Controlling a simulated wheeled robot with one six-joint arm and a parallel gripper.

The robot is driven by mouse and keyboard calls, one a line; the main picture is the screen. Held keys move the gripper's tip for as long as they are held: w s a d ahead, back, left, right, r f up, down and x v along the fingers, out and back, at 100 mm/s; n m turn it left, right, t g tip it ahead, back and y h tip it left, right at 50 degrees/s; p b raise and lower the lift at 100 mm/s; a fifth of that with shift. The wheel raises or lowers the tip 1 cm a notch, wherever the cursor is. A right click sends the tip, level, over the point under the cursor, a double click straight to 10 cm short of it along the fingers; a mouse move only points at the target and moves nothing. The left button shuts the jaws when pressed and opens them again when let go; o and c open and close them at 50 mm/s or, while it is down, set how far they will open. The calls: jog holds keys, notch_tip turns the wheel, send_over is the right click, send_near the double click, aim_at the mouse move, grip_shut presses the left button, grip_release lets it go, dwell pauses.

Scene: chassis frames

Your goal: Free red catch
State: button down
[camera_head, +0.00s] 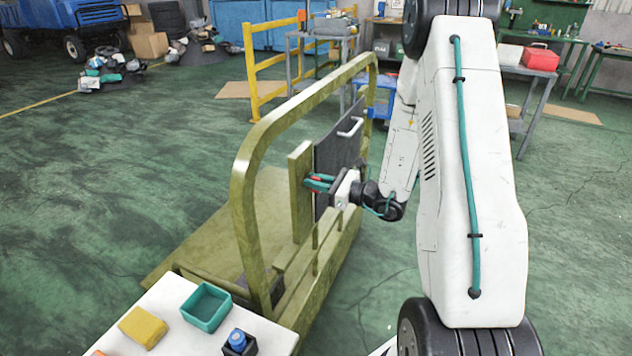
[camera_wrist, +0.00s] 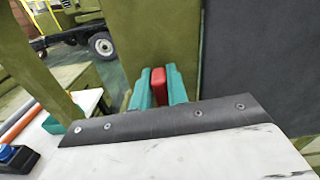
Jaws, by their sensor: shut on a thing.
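The red catch (camera_wrist: 158,86) is a small red block between the teal fingers of my gripper (camera_wrist: 158,88) in the wrist view. My gripper is shut on it. In the head view my gripper (camera_head: 318,183) reaches left, and a bit of the red catch (camera_head: 316,179) shows between the fingers. The catch sits by an olive post (camera_head: 300,200) and the edge of a dark grey panel (camera_head: 338,140) with a pale handle (camera_head: 350,127). How the catch is fixed behind the fingers is hidden.
An olive tubular frame (camera_head: 243,180) arches around the panel on a low olive platform (camera_head: 205,235). A white table (camera_head: 180,335) at bottom left holds a teal tray (camera_head: 206,322), a yellow block (camera_head: 143,327) and a blue knob (camera_head: 237,339) in a black holder.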

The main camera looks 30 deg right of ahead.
jog(key=n, duration=0.4)
jog(key=shift+s+a, duration=0.15)
jog(key=shift+a, duration=0.05)
jog(key=shift+s+a+f+n, duration=0.1)
jog(key=shift+f+n, duration=0.1)
jog(key=shift+n, duration=1.95)
jog(key=shift+s+a+f+n, duration=0.1)
jog(key=shift+f+n, duration=0.15)
jog(key=shift+n, duration=1.95)
jog(key=shift+a+f+n, duration=0.1)
jog(key=shift+f+n, duration=0.1)
jog(key=shift+n, duration=1.95)
jog(key=c, duration=1.4)
grip_release()
